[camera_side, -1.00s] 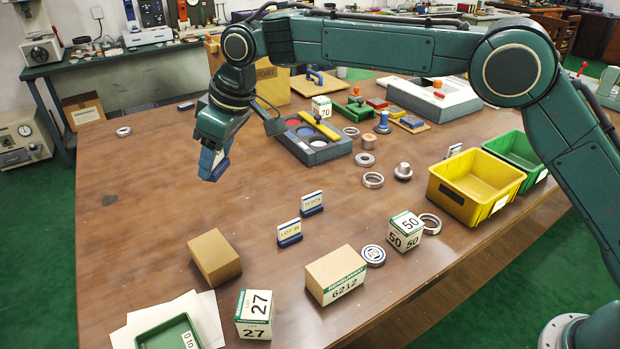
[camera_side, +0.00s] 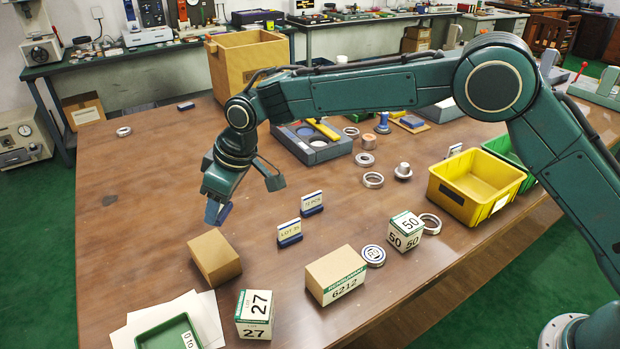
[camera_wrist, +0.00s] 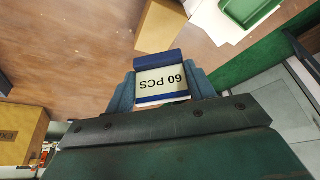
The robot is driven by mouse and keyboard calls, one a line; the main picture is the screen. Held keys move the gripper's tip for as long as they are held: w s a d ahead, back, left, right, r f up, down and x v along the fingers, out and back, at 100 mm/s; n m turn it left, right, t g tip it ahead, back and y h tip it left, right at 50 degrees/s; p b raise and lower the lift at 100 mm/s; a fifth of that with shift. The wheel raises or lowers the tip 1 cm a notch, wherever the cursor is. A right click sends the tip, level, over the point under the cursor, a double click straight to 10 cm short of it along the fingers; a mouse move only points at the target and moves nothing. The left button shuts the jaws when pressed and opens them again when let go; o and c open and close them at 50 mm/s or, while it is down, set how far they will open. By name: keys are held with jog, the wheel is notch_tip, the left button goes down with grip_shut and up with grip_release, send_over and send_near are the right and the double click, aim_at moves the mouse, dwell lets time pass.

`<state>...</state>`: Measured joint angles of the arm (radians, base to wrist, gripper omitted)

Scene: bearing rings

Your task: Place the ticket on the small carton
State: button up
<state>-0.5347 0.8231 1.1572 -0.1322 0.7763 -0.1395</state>
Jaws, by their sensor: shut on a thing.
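My gripper (camera_side: 218,212) is above the table, just behind and above the small plain brown carton (camera_side: 215,260). In the wrist view my gripper (camera_wrist: 163,90) is shut on the ticket (camera_wrist: 161,82), a white card reading "60 PCS" with a blue base. The ticket is apart from any surface below; in the side view I cannot tell it from the blue fingers. The small carton shows in the wrist view (camera_wrist: 160,27), beyond the ticket. Its top looks bare.
A carton marked 6212 (camera_side: 337,275), a 27 cube (camera_side: 254,314) and a green tray (camera_side: 168,333) stand near the front. Two ticket stands (camera_side: 289,233) (camera_side: 312,203) are right of my gripper. A large carton (camera_side: 250,67) stands behind.

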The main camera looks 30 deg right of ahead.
notch_tip(320, 180, down, 6)
jog(key=shift+f, duration=0.15)
jog(key=shift+f, duration=2.1)
jog(key=shift+f, duration=0.1)
jog(key=o, duration=1)
jog(key=shift+v, duration=0.8)
jog(key=v, duration=1)
jog(key=shift+r, duration=0.3)
